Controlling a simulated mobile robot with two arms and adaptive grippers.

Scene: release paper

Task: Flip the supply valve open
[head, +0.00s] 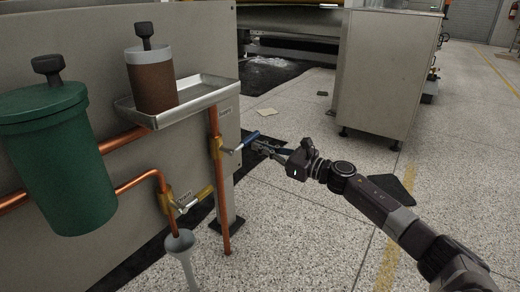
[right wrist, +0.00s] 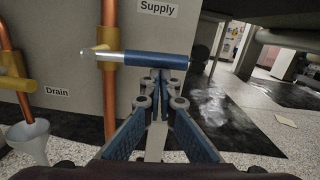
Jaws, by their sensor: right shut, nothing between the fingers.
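The supply valve has a brass body (head: 216,147) on a vertical copper pipe and a blue lever (right wrist: 157,60). In the right wrist view the lever lies level, across the pipe and out to the right, under a "Supply" label (right wrist: 158,8). The blue lever also shows in the head view (head: 251,137). My right gripper (right wrist: 160,76) is shut and empty, its fingertips just below the lever's middle in that view; I cannot tell whether they touch. It also shows in the head view (head: 262,147) at the lever's right. My left gripper is out of view.
A metal tray (head: 207,98) holds a brown canister (head: 152,86). A green tank (head: 60,165) hangs at left. Open floor lies to the right, before a grey cabinet (head: 388,75).

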